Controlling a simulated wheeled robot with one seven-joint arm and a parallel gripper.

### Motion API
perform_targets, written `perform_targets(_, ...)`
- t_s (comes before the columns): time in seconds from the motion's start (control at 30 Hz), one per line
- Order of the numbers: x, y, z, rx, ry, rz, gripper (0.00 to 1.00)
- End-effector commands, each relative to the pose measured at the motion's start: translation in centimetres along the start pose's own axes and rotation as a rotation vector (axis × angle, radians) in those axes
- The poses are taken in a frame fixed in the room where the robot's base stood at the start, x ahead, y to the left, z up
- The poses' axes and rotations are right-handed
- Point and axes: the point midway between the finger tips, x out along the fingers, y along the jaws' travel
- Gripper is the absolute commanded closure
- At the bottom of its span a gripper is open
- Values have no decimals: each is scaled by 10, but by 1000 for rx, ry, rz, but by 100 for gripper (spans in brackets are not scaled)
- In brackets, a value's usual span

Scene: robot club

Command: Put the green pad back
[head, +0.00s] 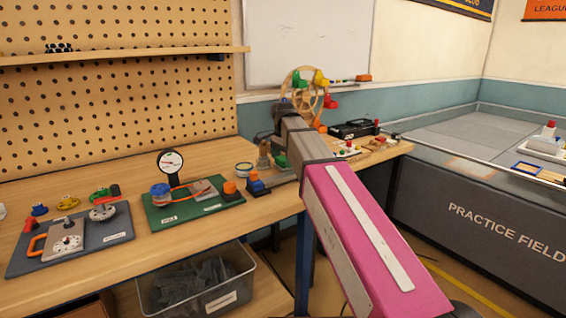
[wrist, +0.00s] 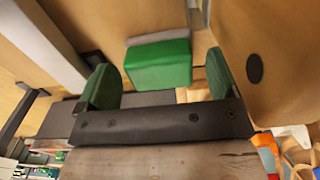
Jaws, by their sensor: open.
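In the wrist view a green block with a grey edge (wrist: 158,66), which seems to be the green pad, lies between the fingers of my gripper (wrist: 160,78). A gap shows at its right side; its left side is close to the left finger, and I cannot tell if they touch. My gripper is open, and its fingers look green too. In the head view my arm reaches to the wooden wheel with coloured parts (head: 306,92) at the back of the bench, and its end hides part of the wheel. A green piece (head: 299,79) shows at the wheel's upper left.
The wooden bench (head: 130,262) carries a grey mat (head: 100,240) with parts at the left and a green board (head: 160,215) with a dial gauge. A small orange-and-blue item (head: 256,184) stands near my arm. A black case (head: 354,129) is behind, right of the wheel.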

Motion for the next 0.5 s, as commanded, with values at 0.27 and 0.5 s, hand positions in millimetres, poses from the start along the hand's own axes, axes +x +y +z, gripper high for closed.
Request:
perform_targets(0.27, -50, -1, 0, 0, 1, -2, 6)
perform_targets(0.5, -88, -1, 0, 0, 1, -2, 6)
